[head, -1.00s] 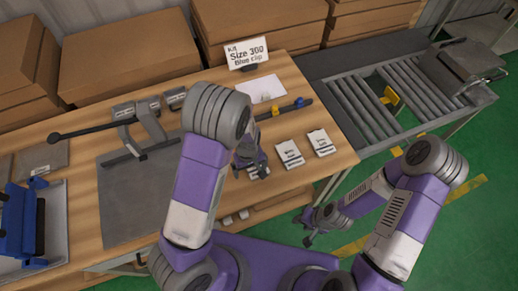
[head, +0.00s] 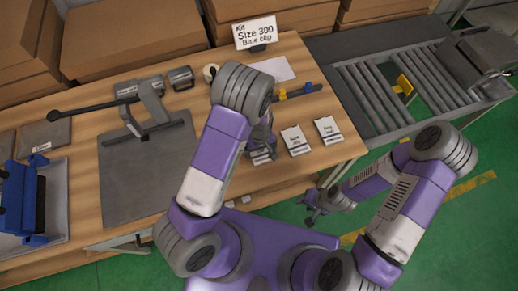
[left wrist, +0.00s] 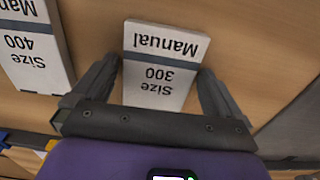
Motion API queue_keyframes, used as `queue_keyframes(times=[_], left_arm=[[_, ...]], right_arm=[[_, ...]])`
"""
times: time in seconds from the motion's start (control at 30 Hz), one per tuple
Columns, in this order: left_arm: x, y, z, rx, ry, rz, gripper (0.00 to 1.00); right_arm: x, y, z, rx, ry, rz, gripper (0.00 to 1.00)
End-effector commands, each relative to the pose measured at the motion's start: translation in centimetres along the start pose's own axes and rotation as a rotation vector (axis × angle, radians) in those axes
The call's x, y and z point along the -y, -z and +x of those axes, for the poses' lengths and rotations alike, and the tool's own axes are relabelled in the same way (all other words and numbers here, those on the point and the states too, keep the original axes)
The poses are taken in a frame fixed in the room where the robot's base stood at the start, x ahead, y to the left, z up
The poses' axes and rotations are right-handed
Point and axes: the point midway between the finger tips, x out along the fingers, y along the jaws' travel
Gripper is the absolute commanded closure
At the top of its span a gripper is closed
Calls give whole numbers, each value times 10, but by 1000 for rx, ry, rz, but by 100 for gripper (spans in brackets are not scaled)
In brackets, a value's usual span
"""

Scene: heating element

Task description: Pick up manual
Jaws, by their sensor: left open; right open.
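The Size 300 manual (left wrist: 160,65) is a small white booklet with a grey-blue band, lying on the wooden table. In the left wrist view it lies between the spread fingers of my open left gripper (left wrist: 156,90), with no clear grip on it. In the head view my left gripper (head: 264,148) is over this manual (head: 262,158) and partly hides it, along with my forearm. The Size 400 manual (left wrist: 32,55) lies beside it, also in the head view (head: 296,140). A third white booklet (head: 328,129) lies further right. My right gripper (head: 316,207) is open and empty, off the table's front edge.
A sign reading "Kit Size 300 Blue clip" (head: 255,34) stands at the back of the table. A dark rod with yellow and blue clips (head: 290,91) lies behind the booklets. A roller conveyor (head: 370,90) is at the right, cardboard boxes (head: 130,40) behind.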

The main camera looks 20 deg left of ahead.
Motion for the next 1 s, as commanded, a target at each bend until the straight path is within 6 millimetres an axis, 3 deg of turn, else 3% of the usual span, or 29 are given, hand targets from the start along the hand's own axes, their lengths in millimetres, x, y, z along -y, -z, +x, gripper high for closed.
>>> queue_keyframes(times=[0.07, 0.3, 0.4, 0.67, 1.0], left_arm=[[0, 0, 0, 0, 0, 0, 0], [0, 0, 0, 0, 0, 0, 37], [0, 0, -1, 0, 0, 0, 48], [0, 0, -6, -1, -1, 1, 48], [-1, 0, -69, -3, -4, 1, 48]], right_arm=[[0, 0, 0, 0, 0, 0, 57], [0, 0, 0, 0, 0, 0, 57], [0, 0, 0, 0, 0, 0, 57], [0, 0, -1, 0, 0, 0, 57], [5, -1, -12, 0, 0, 0, 57]])
